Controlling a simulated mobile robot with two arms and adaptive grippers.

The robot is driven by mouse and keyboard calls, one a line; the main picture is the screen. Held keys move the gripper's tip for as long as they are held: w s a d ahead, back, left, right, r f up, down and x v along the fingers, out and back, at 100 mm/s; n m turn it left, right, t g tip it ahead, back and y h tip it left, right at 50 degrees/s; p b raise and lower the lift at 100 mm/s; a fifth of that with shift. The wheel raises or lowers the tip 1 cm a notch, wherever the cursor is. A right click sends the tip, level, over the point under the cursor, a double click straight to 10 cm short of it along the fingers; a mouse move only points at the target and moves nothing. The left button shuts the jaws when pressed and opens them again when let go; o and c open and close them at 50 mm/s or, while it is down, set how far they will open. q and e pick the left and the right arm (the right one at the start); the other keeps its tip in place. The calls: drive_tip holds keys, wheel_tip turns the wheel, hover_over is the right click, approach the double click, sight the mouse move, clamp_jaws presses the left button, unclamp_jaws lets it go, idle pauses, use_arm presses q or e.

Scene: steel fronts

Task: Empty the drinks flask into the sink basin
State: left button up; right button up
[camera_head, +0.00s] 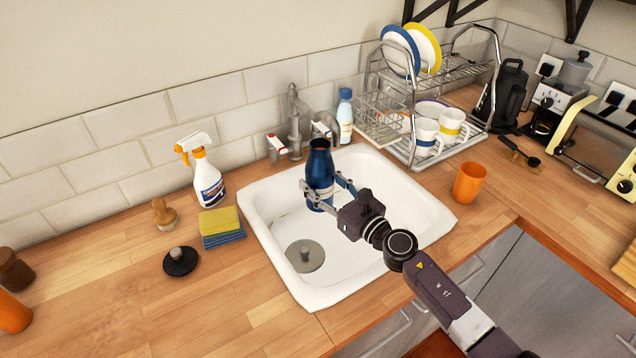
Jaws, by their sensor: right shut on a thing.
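The drinks flask (320,168) is dark blue with an open dark mouth at its top. It is upright and in front of the back part of the white sink basin (348,283). My right gripper (328,190) is shut on the flask, with one finger on each side of its body. I cannot tell whether the flask's base touches the basin. The drain with a grey round plug (305,256) is at the left front of the basin. My left gripper is not in view.
A metal tap (294,125) stands behind the flask. A spray bottle (207,178), sponges (221,227) and a black stopper (180,261) are left of the sink. A dish rack (405,150) and an orange cup (469,183) are to the right.

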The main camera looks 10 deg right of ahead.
sight(316, 184)
drive_tip(key=shift+a+f+m+b, duration=0.3)
drive_tip(key=shift+a+b, duration=0.25)
drive_tip(key=shift+b, duration=0.5)
drive_tip(key=shift+a+f+m+t+b, duration=0.2)
drive_tip(key=shift+a+m+t+b, duration=0.15)
drive_tip(key=shift+b, duration=0.35)
drive_tip(key=shift+a+m+b, duration=0.25)
drive_tip(key=shift+m+b, duration=0.1)
drive_tip(key=shift+b, duration=0.2)
drive_tip(key=shift+s+r, duration=0.1)
drive_tip(key=r+p, duration=0.1)
drive_tip(key=p, duration=0.2)
drive_tip(key=shift+s+d+r, duration=0.1)
drive_tip(key=shift+s, duration=0.3)
drive_tip(key=s+r+p, duration=0.1)
drive_tip(key=p, duration=0.3)
drive_tip(key=shift+s+d+r, duration=0.15)
drive_tip(key=shift+s+r, duration=0.2)
drive_tip(key=shift+r, duration=0.05)
drive_tip(key=shift+s+d+r+p, duration=0.1)
drive_tip(key=shift+s+p, duration=0.2)
drive_tip(key=shift+p, duration=0.35)
